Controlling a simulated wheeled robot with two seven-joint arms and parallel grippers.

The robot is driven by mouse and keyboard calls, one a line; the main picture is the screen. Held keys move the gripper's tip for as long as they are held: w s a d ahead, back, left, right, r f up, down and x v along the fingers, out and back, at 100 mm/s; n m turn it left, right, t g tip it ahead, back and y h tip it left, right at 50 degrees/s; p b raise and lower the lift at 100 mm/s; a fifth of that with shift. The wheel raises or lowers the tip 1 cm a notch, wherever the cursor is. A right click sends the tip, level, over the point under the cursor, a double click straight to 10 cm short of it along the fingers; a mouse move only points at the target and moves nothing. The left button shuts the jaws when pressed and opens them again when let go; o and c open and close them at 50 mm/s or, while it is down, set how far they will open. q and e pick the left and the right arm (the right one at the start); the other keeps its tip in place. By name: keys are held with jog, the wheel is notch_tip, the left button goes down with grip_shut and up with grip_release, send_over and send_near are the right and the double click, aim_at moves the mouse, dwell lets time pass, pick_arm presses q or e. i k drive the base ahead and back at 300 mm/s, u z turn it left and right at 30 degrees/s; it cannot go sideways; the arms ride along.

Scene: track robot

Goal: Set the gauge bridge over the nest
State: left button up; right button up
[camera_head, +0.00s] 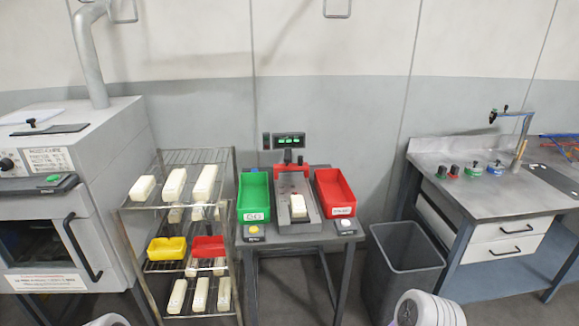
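A small table in the middle holds a grey metal fixture (312,213) that looks like the nest. A red part with dark knobs (288,167), possibly the gauge bridge, stands at the fixture's back end, apart from the block. A display with green digits (289,140) is behind it. Neither gripper shows. Only white rounded parts of my arms appear at the bottom edge.
A green bin (253,198) and a red bin (335,193) flank the fixture. A wire rack (190,155) with cream blocks and small yellow and red trays stands left, beside an oven-like machine (90,205). A grey waste bin (405,258) and a workbench (490,180) stand right.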

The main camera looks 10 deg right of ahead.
aim_at(300, 165)
jog(key=z, duration=1.2)
jog(key=i, duration=1.8)
jog(key=u, duration=2.1)
